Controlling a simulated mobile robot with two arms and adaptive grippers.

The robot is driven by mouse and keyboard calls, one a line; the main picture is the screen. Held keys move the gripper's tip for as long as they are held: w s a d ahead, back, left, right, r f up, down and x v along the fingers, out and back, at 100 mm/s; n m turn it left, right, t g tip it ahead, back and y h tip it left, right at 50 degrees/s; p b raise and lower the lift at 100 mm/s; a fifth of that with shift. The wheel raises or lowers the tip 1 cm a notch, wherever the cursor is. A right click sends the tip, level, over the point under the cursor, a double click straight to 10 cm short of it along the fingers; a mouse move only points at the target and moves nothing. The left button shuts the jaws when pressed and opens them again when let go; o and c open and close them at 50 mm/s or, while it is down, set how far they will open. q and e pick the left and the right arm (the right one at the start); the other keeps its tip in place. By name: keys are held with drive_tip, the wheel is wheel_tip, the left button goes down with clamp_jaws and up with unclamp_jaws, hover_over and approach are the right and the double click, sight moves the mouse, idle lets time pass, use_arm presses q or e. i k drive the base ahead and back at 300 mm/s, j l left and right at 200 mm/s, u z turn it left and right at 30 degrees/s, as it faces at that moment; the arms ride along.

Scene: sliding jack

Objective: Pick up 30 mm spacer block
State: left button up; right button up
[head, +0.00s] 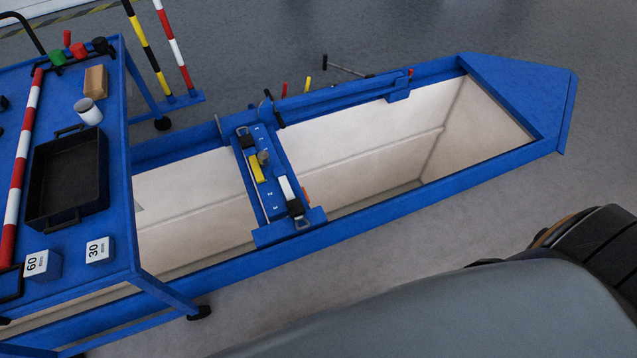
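The 30 mm spacer block (98,251) is a small blue block with a white label reading 30. It stands on the blue cart top (121,222) near the front right corner, at the lower left of the head view. A similar block labelled 60 (41,265) stands just to its left, with a gap between them. Neither of my grippers shows in the head view, so I cannot see whether they are open or shut.
A black tray (101,198) lies behind the blocks. A red-and-white rod (22,165) runs along the left.

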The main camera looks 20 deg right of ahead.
sight(101, 252)
drive_tip(key=z, duration=0.5)
drive_tip(key=u, duration=1.75)
